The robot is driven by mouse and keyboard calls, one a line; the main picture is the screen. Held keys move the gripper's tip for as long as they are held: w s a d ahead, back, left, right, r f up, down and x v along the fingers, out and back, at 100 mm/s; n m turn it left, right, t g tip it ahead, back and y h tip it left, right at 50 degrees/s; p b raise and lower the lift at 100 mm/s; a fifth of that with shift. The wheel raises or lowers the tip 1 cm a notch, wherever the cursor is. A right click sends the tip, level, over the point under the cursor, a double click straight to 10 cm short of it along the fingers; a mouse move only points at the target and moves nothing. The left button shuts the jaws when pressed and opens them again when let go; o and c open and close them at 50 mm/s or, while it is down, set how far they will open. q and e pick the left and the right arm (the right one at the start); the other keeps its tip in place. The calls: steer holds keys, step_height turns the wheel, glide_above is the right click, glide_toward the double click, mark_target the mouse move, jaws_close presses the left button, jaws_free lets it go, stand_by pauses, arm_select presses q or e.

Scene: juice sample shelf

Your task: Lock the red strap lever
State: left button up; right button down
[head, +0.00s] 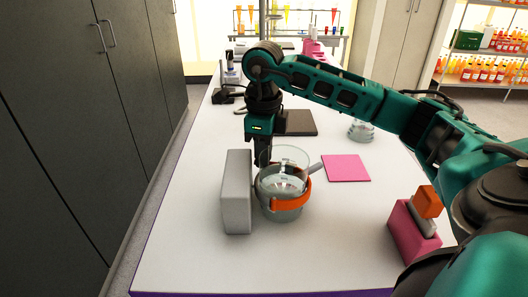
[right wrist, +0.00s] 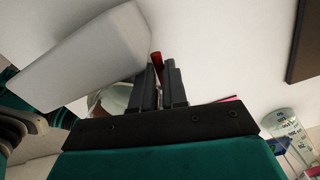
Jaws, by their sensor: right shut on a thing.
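A glass beaker (head: 290,160) stands in a round grey holder (head: 285,214) with an orange strap (head: 291,202) around it, near the middle of the table. My right gripper (head: 263,160) points down at the back left of the beaker, beside the grey block. In the right wrist view the red lever (right wrist: 156,61) shows at the fingertips of my right gripper (right wrist: 162,75), which is shut on it. Most of the lever is hidden by the fingers, and it cannot be made out in the head view. My left gripper is not in view.
A tall grey block (head: 237,195) stands close left of the holder. A pink mat (head: 346,168) lies to the right, with a glass flask (head: 361,131) behind. A dark plate (head: 300,123) lies behind the gripper. A pink block (head: 408,236) stands front right. The front table is clear.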

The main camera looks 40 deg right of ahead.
steer(key=shift+s+a+f, duration=0.1)
steer(key=shift+a+f, duration=0.05)
steer(key=shift+a, duration=0.1)
steer(key=c, duration=1.1)
jaws_free()
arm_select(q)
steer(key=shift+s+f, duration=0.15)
arm_select(e)
steer(key=shift+d+r+p, duration=0.1)
steer(key=shift+r+p, duration=0.4)
steer(key=shift+r, duration=0.05)
step_height(320, 180, up, 7)
steer(key=p, duration=0.4)
steer(key=shift+d, duration=0.15)
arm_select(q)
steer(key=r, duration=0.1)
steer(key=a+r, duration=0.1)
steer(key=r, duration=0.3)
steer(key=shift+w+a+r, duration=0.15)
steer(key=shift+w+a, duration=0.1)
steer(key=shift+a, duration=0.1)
arm_select(e)
steer(key=shift+w+r, duration=0.1)
steer(key=shift+w, duration=0.1)
steer(key=shift+c, duration=0.2)
